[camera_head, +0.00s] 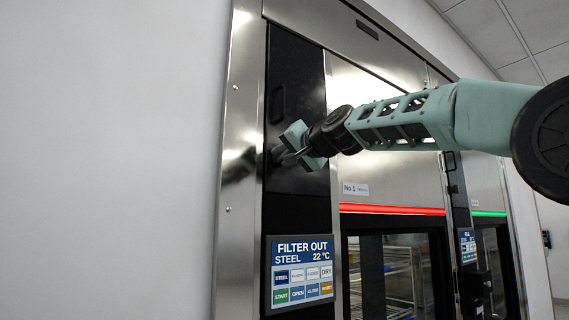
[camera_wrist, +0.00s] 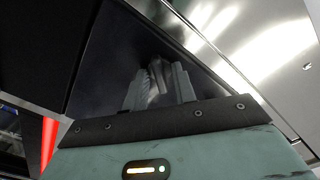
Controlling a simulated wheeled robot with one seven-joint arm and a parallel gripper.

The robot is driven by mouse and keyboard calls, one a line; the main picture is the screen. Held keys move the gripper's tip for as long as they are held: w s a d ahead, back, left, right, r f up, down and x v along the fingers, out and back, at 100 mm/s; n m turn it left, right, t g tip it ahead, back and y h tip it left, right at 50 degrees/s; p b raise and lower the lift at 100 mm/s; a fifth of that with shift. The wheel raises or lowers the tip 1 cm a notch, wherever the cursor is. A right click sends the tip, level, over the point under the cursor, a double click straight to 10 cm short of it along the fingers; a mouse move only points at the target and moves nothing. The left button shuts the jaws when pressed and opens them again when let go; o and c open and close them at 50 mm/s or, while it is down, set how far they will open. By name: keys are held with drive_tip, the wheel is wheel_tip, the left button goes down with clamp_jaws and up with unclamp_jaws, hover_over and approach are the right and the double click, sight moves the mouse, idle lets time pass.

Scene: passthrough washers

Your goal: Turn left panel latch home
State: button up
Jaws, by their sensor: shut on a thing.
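The left panel (camera_head: 300,75) is a tall black panel beside the steel door of washer No 1. My gripper (camera_head: 283,153) is at its middle height, above the display. In the wrist view my gripper (camera_wrist: 159,88) is shut on a small grey metal latch (camera_wrist: 156,72), which stands up between the two fingers. In the head view the latch is mostly hidden by the fingers, and its exact angle cannot be told.
A dark pull handle (camera_head: 277,104) sits on the panel above my gripper. A display reading FILTER OUT (camera_head: 300,273) is below it. A red light bar (camera_head: 392,209) crosses washer No 1, and a green one (camera_head: 489,214) marks the washer farther right. A plain wall fills the left.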

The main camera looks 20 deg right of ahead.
drive_tip(key=shift+f+n+b, duration=0.1)
drive_tip(key=shift+n+b, duration=1.85)
drive_tip(key=shift+n, duration=1.95)
drive_tip(key=o, duration=0.6)
drive_tip(key=shift+o, duration=0.2)
drive_tip(key=shift+s, duration=0.1)
drive_tip(key=b+v, duration=0.7)
drive_tip(key=v, duration=1)
